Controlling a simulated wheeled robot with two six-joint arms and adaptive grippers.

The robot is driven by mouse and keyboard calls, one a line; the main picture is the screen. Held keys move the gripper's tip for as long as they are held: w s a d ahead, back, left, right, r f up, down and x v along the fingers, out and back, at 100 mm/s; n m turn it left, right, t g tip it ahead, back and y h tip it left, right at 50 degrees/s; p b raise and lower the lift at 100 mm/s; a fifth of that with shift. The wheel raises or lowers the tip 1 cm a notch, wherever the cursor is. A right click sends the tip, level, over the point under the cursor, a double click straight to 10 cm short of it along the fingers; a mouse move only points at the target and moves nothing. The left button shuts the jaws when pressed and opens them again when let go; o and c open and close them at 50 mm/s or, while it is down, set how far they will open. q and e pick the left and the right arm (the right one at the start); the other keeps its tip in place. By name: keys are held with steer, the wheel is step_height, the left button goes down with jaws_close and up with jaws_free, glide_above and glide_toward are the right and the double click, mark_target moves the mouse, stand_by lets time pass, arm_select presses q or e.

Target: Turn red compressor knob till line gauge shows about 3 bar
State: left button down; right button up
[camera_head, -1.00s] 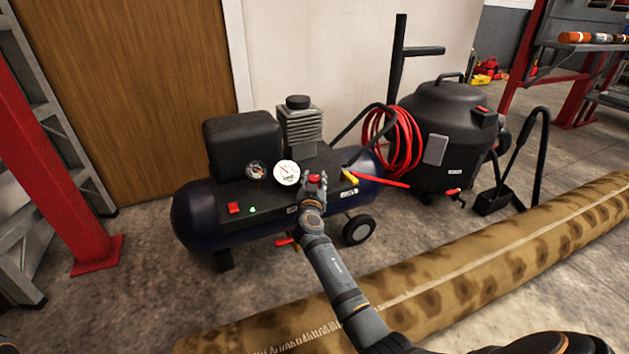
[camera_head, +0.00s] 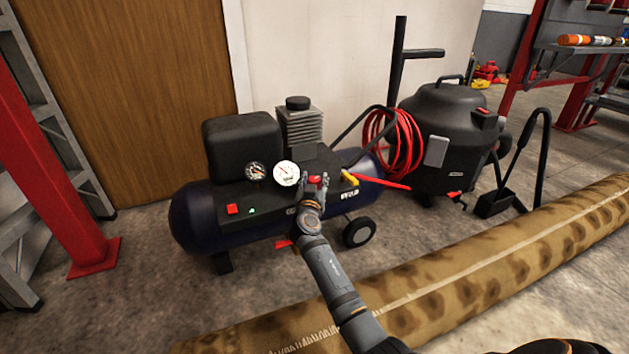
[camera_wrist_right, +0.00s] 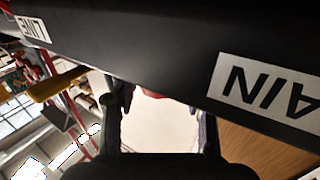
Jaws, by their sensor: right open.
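The dark blue compressor (camera_head: 205,215) stands by the wall. The red knob (camera_head: 316,180) is on its black front panel. My right gripper (camera_head: 317,184) is open, its two fingers on either side of the knob; contact cannot be told. In the right wrist view, a sliver of the red knob (camera_wrist_right: 152,94) shows between the open fingers of the right gripper (camera_wrist_right: 165,104). A large white gauge (camera_head: 286,173) and a smaller dark gauge (camera_head: 256,171) sit left of the knob. Their needles are too small to read. My left gripper is not in view.
A yellow lever (camera_head: 350,178) is just right of the knob, with a red hose (camera_head: 402,150) behind. A black vacuum tank (camera_head: 447,125) stands to the right. A rolled patterned rug (camera_head: 470,275) lies across the floor in front. A red post (camera_head: 60,190) stands at left.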

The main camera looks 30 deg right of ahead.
steer(key=v, duration=0.7)
steer(key=shift+s+a, duration=0.15)
steer(key=shift+a, duration=0.05)
